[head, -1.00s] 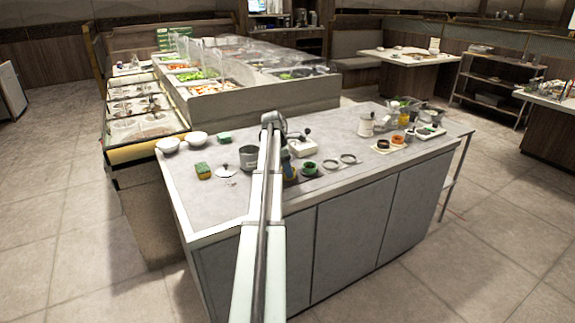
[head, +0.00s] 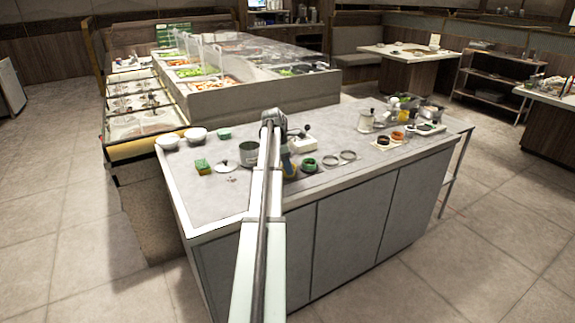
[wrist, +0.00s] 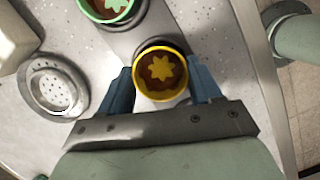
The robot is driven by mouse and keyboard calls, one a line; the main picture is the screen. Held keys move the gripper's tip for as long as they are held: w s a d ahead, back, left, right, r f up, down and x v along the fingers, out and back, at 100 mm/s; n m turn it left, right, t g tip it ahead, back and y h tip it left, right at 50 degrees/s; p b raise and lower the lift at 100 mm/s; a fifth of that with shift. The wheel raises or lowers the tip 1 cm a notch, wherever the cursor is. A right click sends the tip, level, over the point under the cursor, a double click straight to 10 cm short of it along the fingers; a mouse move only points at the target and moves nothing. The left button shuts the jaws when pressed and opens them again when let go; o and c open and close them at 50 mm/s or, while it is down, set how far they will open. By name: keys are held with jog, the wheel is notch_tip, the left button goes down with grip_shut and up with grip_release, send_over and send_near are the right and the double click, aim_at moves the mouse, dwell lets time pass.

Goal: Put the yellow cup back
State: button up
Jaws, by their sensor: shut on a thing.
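The yellow cup (wrist: 161,92) is between the two blue fingers of my gripper (wrist: 161,88) in the wrist view, which are shut on it. It looks upright and holds brown sauce with a yellow star-shaped patch. A dark round rim (wrist: 158,42) shows just past the cup's far side; I cannot tell whether the cup is seated or held above it. In the head view the yellow cup (head: 291,172) is mostly hidden by my arm. A green cup (head: 309,164) stands just to its right, and it also shows at the top of the wrist view (wrist: 104,15).
Two empty rings (head: 338,158) lie right of the green cup. A perforated metal disc (wrist: 52,88) and a pale block (wrist: 14,38) are left of my gripper in the wrist view. A grey pot (head: 248,154) and a sponge (head: 203,167) stand left of my arm.

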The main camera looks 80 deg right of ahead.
jog(key=shift+f, duration=0.35)
jog(key=o, duration=1.1)
notch_tip(320, 180, up, 8)
dwell(0.8)
jog(key=shift+w, duration=0.1)
